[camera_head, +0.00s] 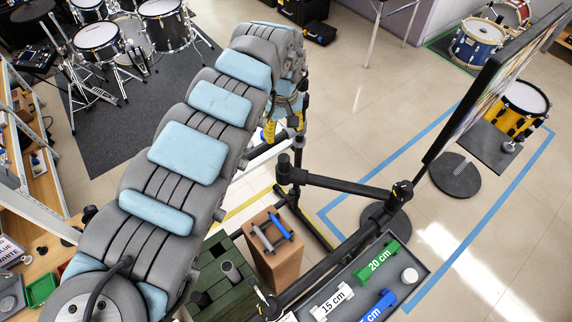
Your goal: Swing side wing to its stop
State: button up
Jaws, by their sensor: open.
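A black tubular rack (330,262) stands right of my arm. A shorter black bar (345,187), which looks like the side wing, runs from an upright post with a clamp (284,168) to a joint at the right end of the long bar. Its stop cannot be made out. My gripper (285,126) hangs from the end of my grey and light blue arm, with yellow on its fingers. It is open, appears empty, and is above and close to the post in the picture. Whether it touches the post cannot be told.
A dark tray (423,268) holds labelled 15 cm and 20 cm blocks. A screen (490,85) on a stand is at right. Drums (98,42) stand behind.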

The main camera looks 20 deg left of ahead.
aim_at(284, 166)
notch_tip(284, 166, down, 17)
jog(key=shift+f, duration=0.1)
dwell(0.7)
grip_shut()
